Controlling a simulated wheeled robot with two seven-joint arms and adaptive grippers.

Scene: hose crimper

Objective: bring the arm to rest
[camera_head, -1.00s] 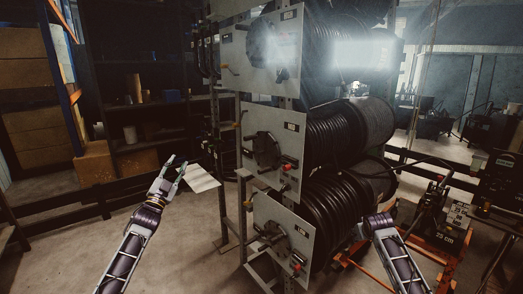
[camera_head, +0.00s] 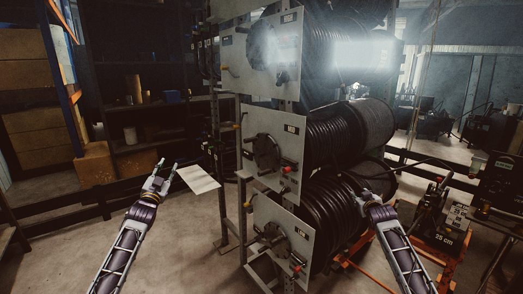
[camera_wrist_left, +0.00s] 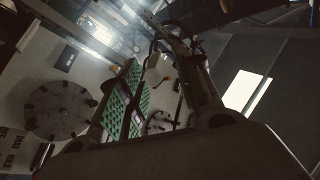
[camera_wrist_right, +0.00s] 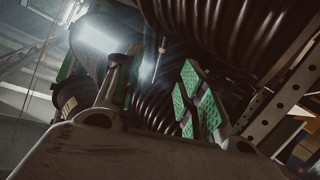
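My left gripper (camera_head: 166,170) is raised at the left of the head view, in front of the dark shelving, with its fingertips apart and nothing between them. Its green-padded finger (camera_wrist_left: 126,98) shows in the left wrist view, apart from the other finger. My right gripper (camera_head: 358,187) is at the right of the head view, in front of the lower black hose reel (camera_head: 338,205). Its green finger pads (camera_wrist_right: 192,98) show in the right wrist view, with a clear gap to the other finger. It looks empty. Whether it touches the hose cannot be told.
A rack with several hose reels and grey side plates (camera_head: 275,140) stands in the middle. A white sheet-like panel (camera_head: 198,179) sticks out left of it. Cardboard boxes (camera_head: 95,163) stand at the left, an orange-framed machine (camera_head: 435,243) at the right. The floor at front left is clear.

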